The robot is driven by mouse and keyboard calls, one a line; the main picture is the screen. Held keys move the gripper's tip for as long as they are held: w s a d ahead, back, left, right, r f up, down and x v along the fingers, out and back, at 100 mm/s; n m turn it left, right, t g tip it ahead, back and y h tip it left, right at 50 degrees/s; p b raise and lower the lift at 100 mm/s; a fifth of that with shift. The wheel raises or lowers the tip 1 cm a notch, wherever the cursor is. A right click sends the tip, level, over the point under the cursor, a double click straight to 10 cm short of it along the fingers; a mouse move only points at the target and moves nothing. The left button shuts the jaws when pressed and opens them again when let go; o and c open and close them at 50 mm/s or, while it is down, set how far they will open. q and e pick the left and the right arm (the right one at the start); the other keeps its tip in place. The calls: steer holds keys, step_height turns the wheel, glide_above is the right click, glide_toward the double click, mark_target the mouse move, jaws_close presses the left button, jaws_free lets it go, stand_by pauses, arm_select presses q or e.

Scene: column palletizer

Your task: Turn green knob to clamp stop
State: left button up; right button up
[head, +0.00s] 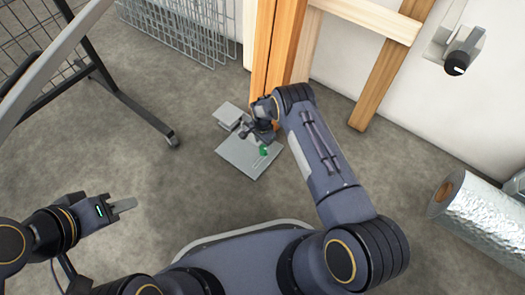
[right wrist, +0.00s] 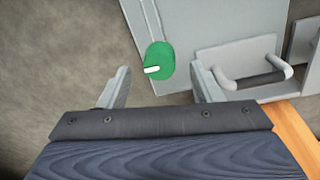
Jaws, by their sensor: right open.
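The green knob (head: 264,151) sits on a flat grey plate (head: 236,158) low down by the wooden post. In the right wrist view the round green knob (right wrist: 160,64) has a white mark on its left side and a narrow slot running up from it. My right gripper (head: 257,133) is over the plate close to the knob. In its wrist view my right gripper (right wrist: 161,80) is open, with one finger on each side of the knob's near edge and gaps to both. My left gripper (head: 124,206) hangs away to the left; its finger gap is unclear.
A small grey block (head: 228,113) is behind the plate. The wooden posts (head: 276,50) stand close by my right arm. A foil roll (head: 480,215) lies at right; a wheeled frame (head: 115,85) stands at left.

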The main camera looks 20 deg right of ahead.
mark_target(263, 148)
steer(key=shift+d+f+b, duration=0.1)
steer(key=shift+f+b, duration=0.55)
steer(key=shift+f, duration=1.45)
